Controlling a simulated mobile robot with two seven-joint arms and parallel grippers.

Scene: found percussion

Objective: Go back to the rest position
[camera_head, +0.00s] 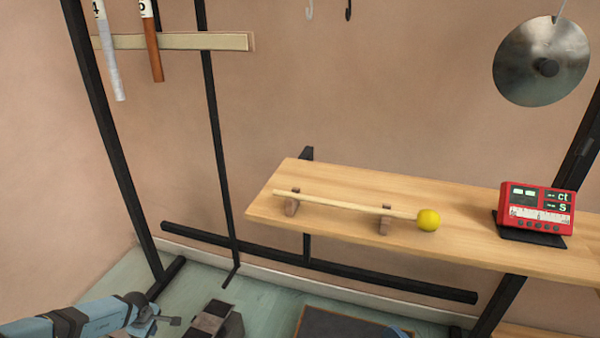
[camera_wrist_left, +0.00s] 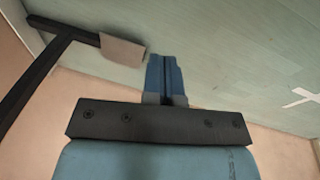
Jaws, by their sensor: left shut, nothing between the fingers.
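My left gripper (camera_wrist_left: 164,62) shows in the left wrist view with its blue fingers together and nothing between them. It is over the pale green floor, away from the shelf. In the head view my left arm comes in low at the left edge, below and left of the wooden shelf (camera_head: 330,183). A mallet (camera_head: 345,204) with a yellow ball head (camera_head: 428,219) lies across two small wooden rests on the shelf, apart from the gripper. My right gripper is not in view.
A red counter device (camera_head: 540,207) stands on the shelf's right part. A metal cymbal (camera_head: 540,62) hangs at upper right. White and brown tubes (camera_head: 151,42) hang at upper left. A black frame post (camera_head: 112,140) and low bar (camera_head: 320,264) stand near the left arm.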

